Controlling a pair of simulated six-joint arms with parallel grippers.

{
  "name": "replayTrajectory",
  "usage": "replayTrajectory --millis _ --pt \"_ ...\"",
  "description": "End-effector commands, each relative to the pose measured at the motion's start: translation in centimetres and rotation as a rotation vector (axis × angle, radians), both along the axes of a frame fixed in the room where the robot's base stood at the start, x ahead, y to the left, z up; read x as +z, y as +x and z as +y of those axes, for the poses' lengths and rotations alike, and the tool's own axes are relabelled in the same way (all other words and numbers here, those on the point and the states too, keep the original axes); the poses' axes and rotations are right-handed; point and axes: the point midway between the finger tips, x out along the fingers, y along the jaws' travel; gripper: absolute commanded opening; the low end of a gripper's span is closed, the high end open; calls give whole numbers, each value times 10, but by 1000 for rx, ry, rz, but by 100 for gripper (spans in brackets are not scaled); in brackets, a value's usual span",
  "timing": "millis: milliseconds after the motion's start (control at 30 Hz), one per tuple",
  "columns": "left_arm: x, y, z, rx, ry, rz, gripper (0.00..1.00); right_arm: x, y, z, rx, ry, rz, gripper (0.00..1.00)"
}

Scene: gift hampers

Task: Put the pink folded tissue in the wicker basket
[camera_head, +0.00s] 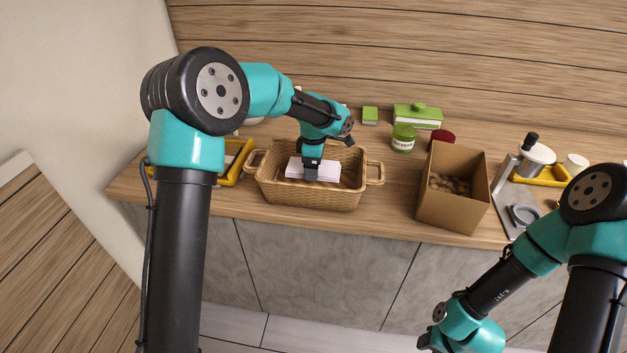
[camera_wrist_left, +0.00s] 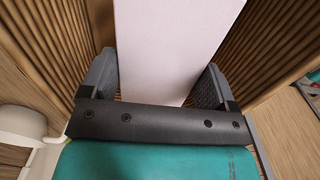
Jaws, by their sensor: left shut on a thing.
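The pink folded tissue (camera_head: 327,170) is a pale pink block inside the wicker basket (camera_head: 310,198). My left gripper (camera_head: 311,176) reaches into the basket from above and is shut on the tissue. In the left wrist view the tissue (camera_wrist_left: 172,45) stands between the two fingers (camera_wrist_left: 158,85), with the basket's ribbed walls (camera_wrist_left: 45,50) on both sides. I cannot tell whether the tissue touches the basket floor.
Right of the basket stands an open cardboard box (camera_head: 450,208) with brown round items in it. Behind are a green jar (camera_head: 403,138), a green-and-white box (camera_head: 418,117) and a dark red lid (camera_head: 442,136). A yellow-handled tray (camera_head: 233,170) lies left. The counter between basket and box is clear.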

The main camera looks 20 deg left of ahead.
Motion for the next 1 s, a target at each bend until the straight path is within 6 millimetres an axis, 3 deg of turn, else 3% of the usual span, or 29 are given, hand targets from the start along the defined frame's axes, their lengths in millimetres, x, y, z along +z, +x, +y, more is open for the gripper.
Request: replayTrajectory --millis 400,733,1000 --pt "-8 0 0 -1 0 -1 59 0 0 0 0 0 0 43" --pt "-51 0 0 0 1 2 59 0 0 0 0 0 0 43" --pt "-56 0 0 -1 0 -2 59 0 0 0 0 0 0 43"
